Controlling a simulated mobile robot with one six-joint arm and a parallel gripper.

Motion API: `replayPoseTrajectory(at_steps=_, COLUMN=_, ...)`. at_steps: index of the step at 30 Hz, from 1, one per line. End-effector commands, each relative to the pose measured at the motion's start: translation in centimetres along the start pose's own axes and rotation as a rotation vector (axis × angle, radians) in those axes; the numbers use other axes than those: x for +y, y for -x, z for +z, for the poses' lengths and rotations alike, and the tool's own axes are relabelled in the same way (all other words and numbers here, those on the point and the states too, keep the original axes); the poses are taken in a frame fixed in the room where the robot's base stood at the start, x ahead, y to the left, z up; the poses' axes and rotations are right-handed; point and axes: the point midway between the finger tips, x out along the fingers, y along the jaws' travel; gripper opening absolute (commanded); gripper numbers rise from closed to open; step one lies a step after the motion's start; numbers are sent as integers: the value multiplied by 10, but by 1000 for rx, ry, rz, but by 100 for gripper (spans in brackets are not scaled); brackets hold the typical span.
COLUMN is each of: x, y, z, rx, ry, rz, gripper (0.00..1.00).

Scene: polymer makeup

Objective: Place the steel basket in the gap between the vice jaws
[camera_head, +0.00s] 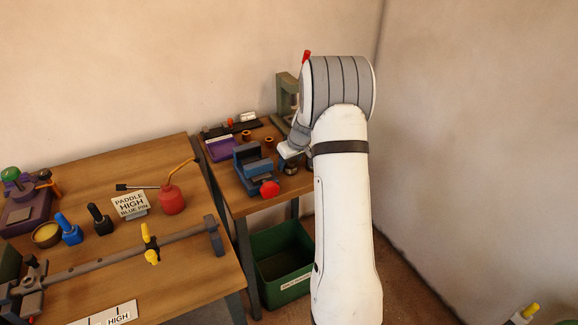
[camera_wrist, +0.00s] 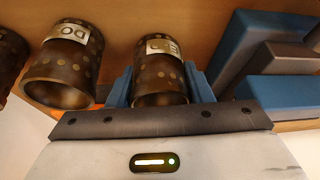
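My gripper (camera_wrist: 161,85) has its blue fingers on either side of a dark perforated steel basket (camera_wrist: 160,80) with a pale, partly readable label. No gap shows between the fingers and its sides, so it looks shut on it. In the head view my gripper (camera_head: 290,151) is beside the right side of the blue vice (camera_head: 252,168), over the small table, and a dark basket shows just below it. The vice has a red handle (camera_head: 269,188). In the wrist view blue blocks, apparently the vice (camera_wrist: 262,50), are at the right, apart from the basket.
A second perforated basket (camera_wrist: 65,65) labelled "DO..." stands left of mine, with part of another (camera_wrist: 9,55) at the edge. A purple tray (camera_head: 221,149) and two copper-coloured pieces (camera_head: 268,142) lie behind the vice. A green bin (camera_head: 283,262) is below.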

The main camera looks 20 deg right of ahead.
Motion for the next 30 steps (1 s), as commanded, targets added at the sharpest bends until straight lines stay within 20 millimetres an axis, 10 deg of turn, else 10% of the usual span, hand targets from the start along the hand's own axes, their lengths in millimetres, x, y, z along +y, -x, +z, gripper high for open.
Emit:
replayPoseTrajectory(at_steps=12, x=1, y=1, z=0, rx=0, ry=-1, rz=1, gripper=13)
replayPoseTrajectory(at_steps=19, x=1, y=6, z=-2, rx=2, ry=-1, rz=1, gripper=13)
replayPoseTrajectory(at_steps=30, x=0, y=68, z=-28, rx=4, ry=-1, rz=3, gripper=13)
